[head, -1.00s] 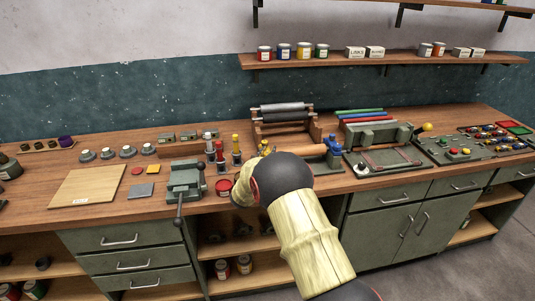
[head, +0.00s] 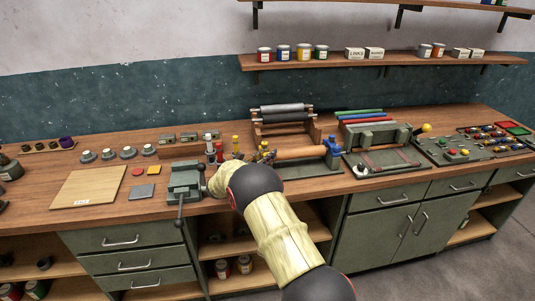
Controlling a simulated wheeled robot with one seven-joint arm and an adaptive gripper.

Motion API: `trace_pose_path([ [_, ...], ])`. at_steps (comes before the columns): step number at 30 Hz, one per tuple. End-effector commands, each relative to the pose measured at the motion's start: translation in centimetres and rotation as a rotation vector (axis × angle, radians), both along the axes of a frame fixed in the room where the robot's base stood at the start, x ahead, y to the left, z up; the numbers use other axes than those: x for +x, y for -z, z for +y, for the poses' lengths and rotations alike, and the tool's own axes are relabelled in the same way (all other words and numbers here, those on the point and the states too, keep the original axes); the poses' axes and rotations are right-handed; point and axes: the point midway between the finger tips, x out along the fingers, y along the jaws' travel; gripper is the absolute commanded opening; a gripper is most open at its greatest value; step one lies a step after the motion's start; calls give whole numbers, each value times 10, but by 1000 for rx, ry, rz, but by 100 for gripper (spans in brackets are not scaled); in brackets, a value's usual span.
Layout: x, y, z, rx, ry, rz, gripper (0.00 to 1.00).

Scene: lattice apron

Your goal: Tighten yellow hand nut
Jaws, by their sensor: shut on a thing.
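The yellow hand nut (head: 264,146) shows as a small yellow patch at the left end of the brown roller (head: 300,153) on the bench press. A blue hand nut (head: 333,142) sits at the roller's right end. My arm reaches up from the bottom of the head view and bends over the bench edge. My gripper (head: 259,155) is small and dark beyond my black joint, at the yellow nut, and is shut on it. The fingertips and much of the nut are hard to make out.
Bottles with red and yellow tops (head: 236,147) stand close left of my gripper. A green vise (head: 185,181) is left of my arm. A rack of dark rollers (head: 282,120) stands behind. A green plate device (head: 387,160) lies to the right.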

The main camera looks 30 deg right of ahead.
Motion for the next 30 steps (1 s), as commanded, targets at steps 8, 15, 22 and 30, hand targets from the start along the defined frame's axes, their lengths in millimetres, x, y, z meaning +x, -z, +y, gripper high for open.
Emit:
trace_pose_path([
  [8,1,1,0,0,175,-1,0],
  [15,0,1,0,0,260,0,0],
  [22,0,0,0,-1,287,-1,0],
  [30,0,0,0,-1,288,-1,0],
])
